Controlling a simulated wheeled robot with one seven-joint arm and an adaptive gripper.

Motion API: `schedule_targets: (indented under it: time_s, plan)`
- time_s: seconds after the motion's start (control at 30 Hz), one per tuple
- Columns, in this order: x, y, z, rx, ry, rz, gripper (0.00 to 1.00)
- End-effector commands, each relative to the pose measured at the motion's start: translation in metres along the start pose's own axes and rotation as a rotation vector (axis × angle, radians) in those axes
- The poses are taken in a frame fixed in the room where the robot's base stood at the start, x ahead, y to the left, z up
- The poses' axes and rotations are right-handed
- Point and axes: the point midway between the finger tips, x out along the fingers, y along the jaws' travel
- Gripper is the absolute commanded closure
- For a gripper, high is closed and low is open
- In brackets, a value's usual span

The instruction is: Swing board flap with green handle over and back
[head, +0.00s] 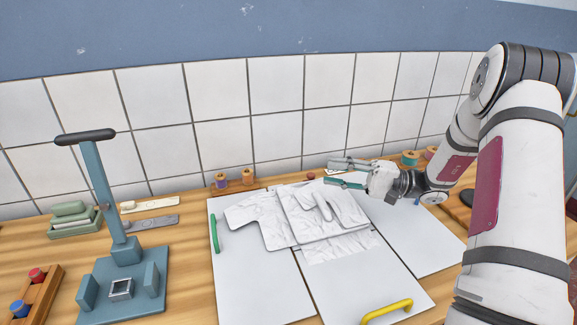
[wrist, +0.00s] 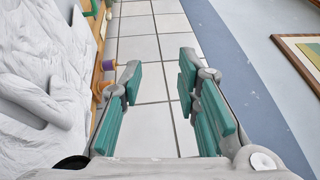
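The white folding board lies on the wooden table, in several panels. Its left flap (head: 262,292) lies flat and carries the green handle (head: 214,233) on its left edge. A white garment (head: 300,218) lies across the left and middle panels, with a sleeve over the left flap; it also shows in the wrist view (wrist: 40,75). My gripper (head: 330,171) is above the board's back right part, well to the right of the green handle. In the wrist view my gripper (wrist: 160,65) has its green-padded fingers apart with nothing between them.
A yellow handle (head: 387,311) sits on the front middle flap. A blue stand (head: 112,225) with a tall post rises left of the board. Thread spools (head: 221,181) stand behind the board, near the tiled wall (head: 220,90). A soap dish (head: 75,223) sits at left.

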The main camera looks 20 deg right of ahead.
Motion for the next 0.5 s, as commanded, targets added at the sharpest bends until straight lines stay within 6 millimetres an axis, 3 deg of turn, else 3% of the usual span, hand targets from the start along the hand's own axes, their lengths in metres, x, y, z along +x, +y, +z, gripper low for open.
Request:
schedule_targets:
  time_s: [0.3,0.33,0.43,0.5]
  plan:
    - [-0.004,0.0002,0.0001,0.001,0.0,0.0,0.7]
    - [-0.004,0.0002,0.0001,0.001,0.0,0.0,0.72]
    - [-0.0039,0.0002,0.0001,0.001,0.0,0.0,0.95]
    - [-0.0037,0.0002,0.0001,0.001,-0.001,0.0,1.0]
